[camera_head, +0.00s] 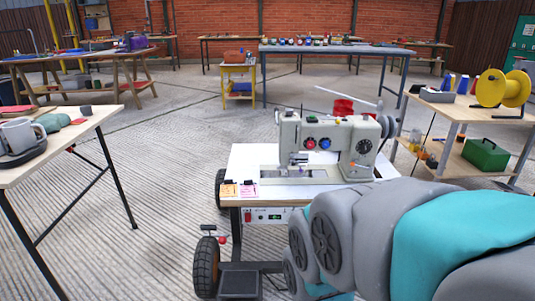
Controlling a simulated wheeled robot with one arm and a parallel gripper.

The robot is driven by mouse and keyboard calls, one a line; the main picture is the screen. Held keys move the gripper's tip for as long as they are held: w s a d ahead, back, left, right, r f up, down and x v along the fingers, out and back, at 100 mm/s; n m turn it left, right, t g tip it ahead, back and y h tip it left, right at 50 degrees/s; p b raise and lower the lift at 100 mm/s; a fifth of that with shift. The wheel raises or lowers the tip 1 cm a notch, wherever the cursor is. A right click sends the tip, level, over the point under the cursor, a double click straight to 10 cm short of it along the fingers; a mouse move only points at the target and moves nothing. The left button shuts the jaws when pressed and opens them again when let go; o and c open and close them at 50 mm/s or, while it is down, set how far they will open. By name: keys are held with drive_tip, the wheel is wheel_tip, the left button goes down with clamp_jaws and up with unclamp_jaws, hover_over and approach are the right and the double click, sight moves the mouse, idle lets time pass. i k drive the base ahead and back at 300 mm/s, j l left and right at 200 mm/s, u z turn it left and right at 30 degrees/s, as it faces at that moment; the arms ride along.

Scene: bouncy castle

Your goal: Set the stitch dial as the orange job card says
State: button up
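A grey-white sewing machine (345,132) stands on a wheeled white-topped table (250,155) in the middle of the head view. Its front has a red knob (311,143), a blue knob (325,143) and a larger dark round dial (364,146) on the right-hand column. I cannot tell which is the stitch dial or read any setting. An orange card (228,190) is clipped at the table's front left edge, beside a pink card (249,190). Their writing is too small to read. My grey and teal arm fills the lower right; my gripper does not show.
A red switch and a small green display (275,217) sit under the table's front edge. A side table (75,130) with a mug stands at left. A shelf (460,112) with a yellow spool and green box stands at right. The floor left of the machine table is clear.

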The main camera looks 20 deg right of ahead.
sight(364, 148)
drive_tip(key=i+l+z, duration=0.55)
drive_tip(key=i, duration=0.25)
drive_tip(key=j, duration=0.1)
